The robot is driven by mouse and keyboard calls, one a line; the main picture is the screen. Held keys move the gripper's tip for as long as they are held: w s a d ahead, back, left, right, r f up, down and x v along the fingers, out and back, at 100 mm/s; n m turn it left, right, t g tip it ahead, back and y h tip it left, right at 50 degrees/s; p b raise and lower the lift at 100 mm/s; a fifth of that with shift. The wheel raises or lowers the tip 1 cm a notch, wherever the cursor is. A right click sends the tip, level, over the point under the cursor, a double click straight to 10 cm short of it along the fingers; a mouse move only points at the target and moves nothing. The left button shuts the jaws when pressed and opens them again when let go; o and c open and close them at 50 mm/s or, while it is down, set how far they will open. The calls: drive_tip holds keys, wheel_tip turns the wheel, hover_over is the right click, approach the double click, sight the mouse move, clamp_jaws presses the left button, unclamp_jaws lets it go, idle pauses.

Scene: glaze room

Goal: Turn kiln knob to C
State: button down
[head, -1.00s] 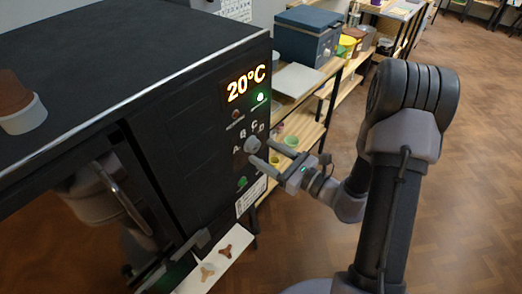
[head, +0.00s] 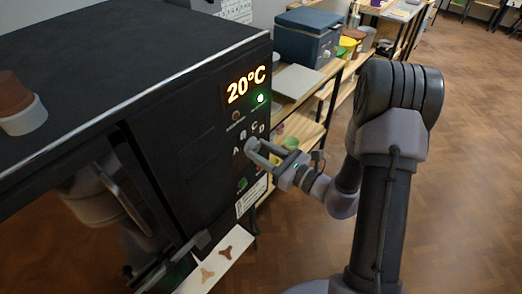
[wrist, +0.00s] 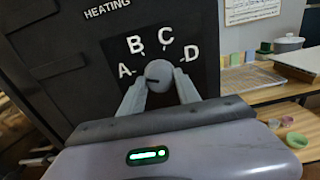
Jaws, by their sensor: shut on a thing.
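The kiln knob (wrist: 158,72) is a round grey knob on the kiln's dark front panel, with the letters A, B, C and D in an arc around it. A short dark mark shows on its left part in the wrist view, roughly on the A side; its exact setting is hard to tell. My gripper (wrist: 160,84) has one finger on each side of the knob and is shut on it. In the head view my gripper (head: 254,151) reaches the panel from the right, and its fingers largely cover the knob.
The kiln display (head: 246,84) reads 20°C, with a lit green lamp (head: 261,98) below it. A white card (head: 222,262) with star-shaped pieces lies below the panel. Wooden shelves (head: 305,128) with small bowls stand close behind my gripper. Open floor lies to the right.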

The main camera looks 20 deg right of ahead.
drive_tip(key=m+p, duration=0.3)
drive_tip(key=m, duration=0.1)
drive_tip(key=shift+r, duration=0.15)
drive_tip(key=m+p, duration=0.3)
drive_tip(key=m, duration=0.1)
drive_tip(key=shift+m, duration=0.3)
drive_tip(key=m+p, duration=0.3)
drive_tip(key=m, duration=0.1)
drive_tip(key=shift+m+p, duration=1.15)
drive_tip(key=shift+m, duration=1.25)
drive_tip(key=c, duration=0.9)
unclamp_jaws()
